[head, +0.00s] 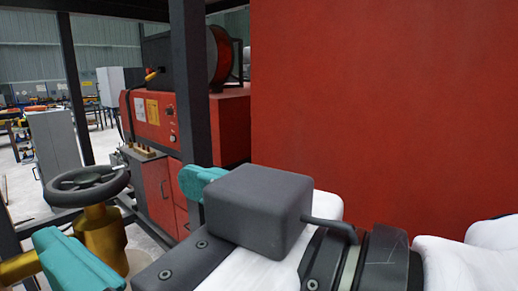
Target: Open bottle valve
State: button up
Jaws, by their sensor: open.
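The valve has a dark grey spoked handwheel (88,194) on a brass-coloured body (103,238), at the left in the head view. A brass pipe (18,268) runs out of the body to the lower left. My gripper (122,212) has two teal fingers spread wide apart, with nothing held between them. In the picture the brass body shows between the fingers, with the handwheel above the nearer finger. I cannot tell whether either finger touches the valve. The lower part of the body is partly hidden by my gripper.
A dark upright post (190,85) stands just behind the farther finger. A large red panel (385,90) fills the right side. A red machine (150,130) with a hose reel (222,58) stands behind the post. A grey cabinet (55,142) and open floor lie at the far left.

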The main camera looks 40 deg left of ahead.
aim_at(80, 175)
jog(key=shift+a, duration=0.4)
jog(key=a, duration=0.7)
jog(key=a+p, duration=0.1)
jog(key=a, duration=0.2)
jog(key=shift+s+a+r, duration=0.1)
jog(key=shift+s+a, duration=0.1)
jog(key=shift+s, duration=0.15)
jog(key=shift+c, duration=0.2)
jog(key=c, duration=1)
jog(key=shift+g, duration=0.5)
